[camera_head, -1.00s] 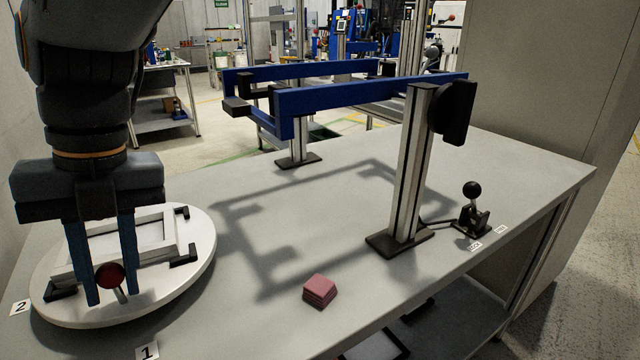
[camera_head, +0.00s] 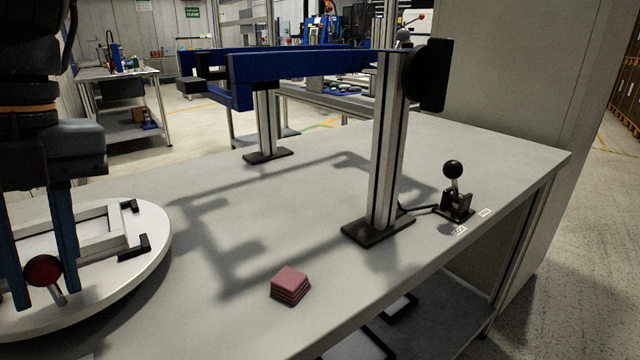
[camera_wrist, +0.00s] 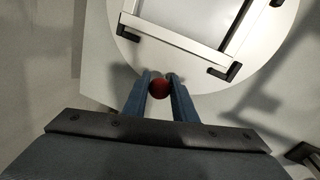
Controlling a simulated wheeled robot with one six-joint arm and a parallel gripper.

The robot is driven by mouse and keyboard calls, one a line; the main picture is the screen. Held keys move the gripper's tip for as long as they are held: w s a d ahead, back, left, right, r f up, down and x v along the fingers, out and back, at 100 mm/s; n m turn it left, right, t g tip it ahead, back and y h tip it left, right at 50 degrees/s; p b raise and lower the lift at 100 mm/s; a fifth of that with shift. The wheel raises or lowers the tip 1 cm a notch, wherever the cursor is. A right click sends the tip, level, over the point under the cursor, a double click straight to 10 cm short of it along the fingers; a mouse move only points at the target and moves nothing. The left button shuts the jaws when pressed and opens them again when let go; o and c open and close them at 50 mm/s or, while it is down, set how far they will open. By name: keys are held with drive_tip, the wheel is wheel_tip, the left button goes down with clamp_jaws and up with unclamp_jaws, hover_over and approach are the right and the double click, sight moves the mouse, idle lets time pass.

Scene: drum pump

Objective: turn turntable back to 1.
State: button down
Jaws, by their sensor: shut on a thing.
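The round white turntable (camera_head: 155,245) lies at the left of the bench in the head view, cut off by the frame edge. It also shows at the top of the wrist view (camera_wrist: 128,50). A pale rectangular frame (camera_head: 88,244) rests on it between black corner blocks. A red ball knob (camera_head: 43,270) on a short pin stands at the turntable's near rim. My gripper (camera_head: 42,300) is at this knob, its blue fingers on either side. In the wrist view my gripper (camera_wrist: 159,88) is shut on the red knob (camera_wrist: 159,89). The number labels are not readable now.
A stack of pink pads (camera_head: 290,285) lies near the bench's front edge. A blue frame (camera_head: 300,64) stands on posts (camera_head: 388,150) over the bench middle. A black-knobbed lever (camera_head: 454,185) stands at the right. The bench (camera_head: 200,325) is clear between turntable and pads.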

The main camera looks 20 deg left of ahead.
drive_tip(key=shift+w, duration=0.15)
drive_tip(key=c, duration=1.5)
unclamp_jaws()
drive_tip(key=shift+w+d, duration=0.1)
drive_tip(key=shift+o, duration=0.2)
wheel_tip(320, 180, up, 8)
drive_tip(key=w, duration=0.1)
drive_tip(key=shift+d+f+p, duration=0.15)
drive_tip(key=shift+d+p, duration=0.15)
drive_tip(key=shift+p, duration=0.05)
